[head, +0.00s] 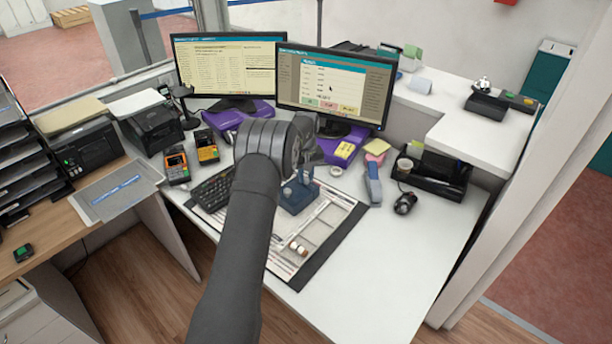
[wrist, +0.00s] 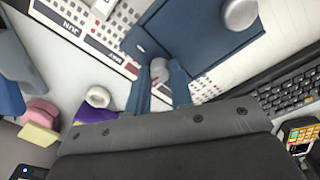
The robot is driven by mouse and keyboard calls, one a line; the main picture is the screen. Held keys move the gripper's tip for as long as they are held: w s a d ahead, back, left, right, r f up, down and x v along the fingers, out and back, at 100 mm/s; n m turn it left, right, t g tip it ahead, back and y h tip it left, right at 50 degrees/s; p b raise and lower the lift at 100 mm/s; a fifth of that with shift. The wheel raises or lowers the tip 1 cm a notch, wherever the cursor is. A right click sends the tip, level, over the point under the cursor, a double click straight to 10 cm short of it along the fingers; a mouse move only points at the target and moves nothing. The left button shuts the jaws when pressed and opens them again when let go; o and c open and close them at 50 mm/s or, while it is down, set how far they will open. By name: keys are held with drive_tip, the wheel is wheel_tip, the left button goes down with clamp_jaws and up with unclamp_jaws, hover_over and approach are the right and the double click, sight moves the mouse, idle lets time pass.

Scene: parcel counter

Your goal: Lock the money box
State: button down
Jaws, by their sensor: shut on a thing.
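The money box, a blue box (head: 297,199), stands on the desk mat below my gripper (head: 305,172). In the wrist view the blue box (wrist: 195,35) fills the top middle, with a pale round knob (wrist: 240,14) on it. In that view my gripper (wrist: 158,88) has its two blue-grey fingers closed around a small grey-white rounded piece with a red mark (wrist: 158,70), right beside the box's edge. I cannot tell whether this piece is a key or part of the lock, or whether it touches the box. My arm hides part of the box's surroundings in the head view.
A calendar mat (head: 333,238) lies under the box, with pale compartments and small rolls (head: 298,248) in front. The front-right counter is clear.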

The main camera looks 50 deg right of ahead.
sight(306, 178)
drive_tip(key=shift+n, duration=0.4)
drive_tip(key=c, duration=1.3)
unclamp_jaws()
wheel_tip(306, 178, up, 18)
drive_tip(key=shift+f, duration=0.25)
drive_tip(key=shift+f, duration=0.1)
wheel_tip(306, 178, down, 17)
drive_tip(key=shift+f, duration=0.2)
drive_tip(key=shift+r, duration=0.1)
